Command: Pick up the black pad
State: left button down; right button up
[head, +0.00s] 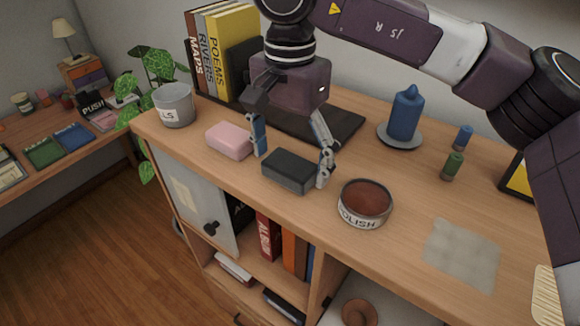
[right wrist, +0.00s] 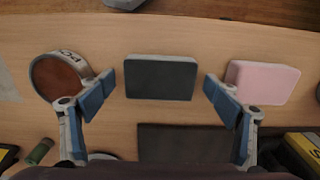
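The black pad (head: 289,171) is a dark rectangular block on the wooden cabinet top, near the front edge. In the right wrist view the black pad (right wrist: 161,77) sits between the spread fingers. My right gripper (head: 292,162) is open, its two fingers on either side of the pad, with gaps visible to both sides in the wrist view (right wrist: 163,88). It is not holding anything. My left gripper does not show in either view.
A pink block (head: 229,140) lies left of the pad, close to one finger. A polish tin (head: 364,204) stands right of it. A dark flat mat (head: 318,124) lies behind. A blue candle (head: 405,115), books (head: 228,50) and a cup (head: 174,105) stand farther off.

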jog(key=c, duration=0.5)
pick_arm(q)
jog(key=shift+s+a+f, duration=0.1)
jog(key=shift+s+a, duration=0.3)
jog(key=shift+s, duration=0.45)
pick_arm(e)
jog(key=c, duration=0.4)
jog(key=shift+r, duration=0.1)
notch_tip(320, 180, up, 9)
jog(key=b, duration=0.1)
pick_arm(q)
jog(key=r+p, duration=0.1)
jog(key=p, duration=0.1)
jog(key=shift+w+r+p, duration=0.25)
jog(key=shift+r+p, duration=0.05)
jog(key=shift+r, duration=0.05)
pick_arm(e)
notch_tip(320, 180, up, 11)
send_over(289, 163)
